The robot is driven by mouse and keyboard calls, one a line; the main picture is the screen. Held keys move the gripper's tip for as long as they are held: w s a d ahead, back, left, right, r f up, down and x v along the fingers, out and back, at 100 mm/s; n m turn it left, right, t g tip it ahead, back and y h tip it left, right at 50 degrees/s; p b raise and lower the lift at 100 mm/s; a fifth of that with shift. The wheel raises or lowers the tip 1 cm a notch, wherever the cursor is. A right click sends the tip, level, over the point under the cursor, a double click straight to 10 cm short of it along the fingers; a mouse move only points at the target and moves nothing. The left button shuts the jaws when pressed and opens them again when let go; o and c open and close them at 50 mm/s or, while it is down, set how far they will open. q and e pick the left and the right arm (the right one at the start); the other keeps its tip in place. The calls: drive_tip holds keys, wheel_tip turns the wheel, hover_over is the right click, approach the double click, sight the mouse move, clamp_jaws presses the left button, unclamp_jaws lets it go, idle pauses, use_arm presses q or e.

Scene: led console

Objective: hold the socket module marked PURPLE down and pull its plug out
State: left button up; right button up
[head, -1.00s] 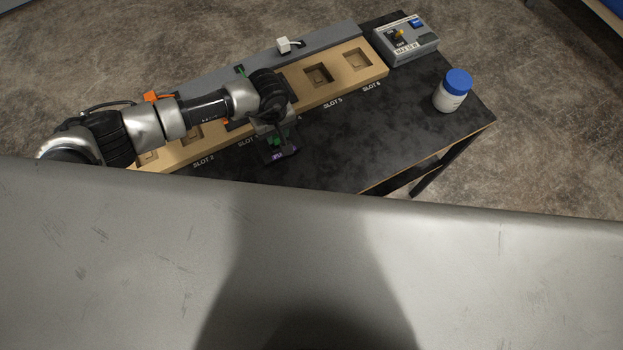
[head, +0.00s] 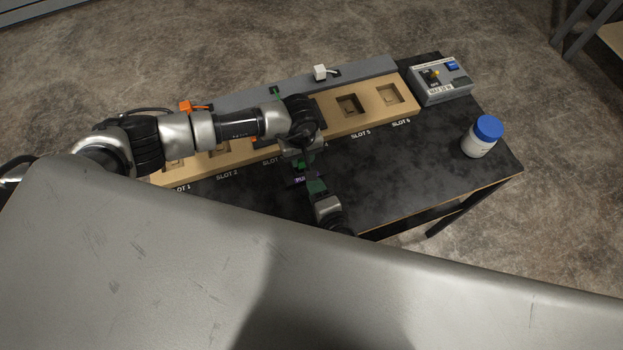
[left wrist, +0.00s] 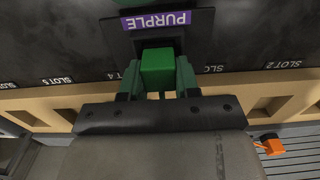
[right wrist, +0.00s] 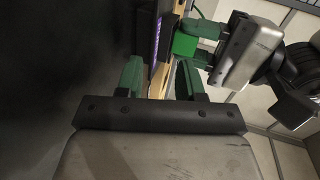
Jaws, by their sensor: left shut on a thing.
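The socket module is a dark square plate with a PURPLE label (left wrist: 156,20). In the head view the module (head: 300,180) is in front of the wooden slot board, over the black table; I cannot tell whether it touches the table. A green block, its plug (left wrist: 158,68), meets the module. My left gripper (head: 301,160) is shut on this plug, a finger on each side. In the right wrist view the module (right wrist: 146,35) is edge-on, with the plug (right wrist: 185,42) at its side. My right gripper (right wrist: 160,70) is open and empty, close to the module.
The wooden slot board (head: 330,130) has several empty recesses. A grey control box (head: 440,82) stands at its right end, and a white bottle with a blue cap (head: 481,138) stands at the table's right. A white plug (head: 320,72) and orange plug (head: 186,106) are behind the board.

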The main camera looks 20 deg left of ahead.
sight(291, 175)
drive_tip(key=shift+x, duration=2.15)
drive_tip(key=shift+c, duration=0.5)
clamp_jaws()
use_arm(q)
drive_tip(key=shift+r, duration=0.1)
use_arm(e)
drive_tip(key=shift+d, duration=0.1)
use_arm(q)
drive_tip(key=shift+r, duration=2.8)
use_arm(e)
drive_tip(key=shift+s+f, duration=0.15)
drive_tip(key=shift+f, duration=0.05)
use_arm(q)
drive_tip(key=shift+r, duration=0.1)
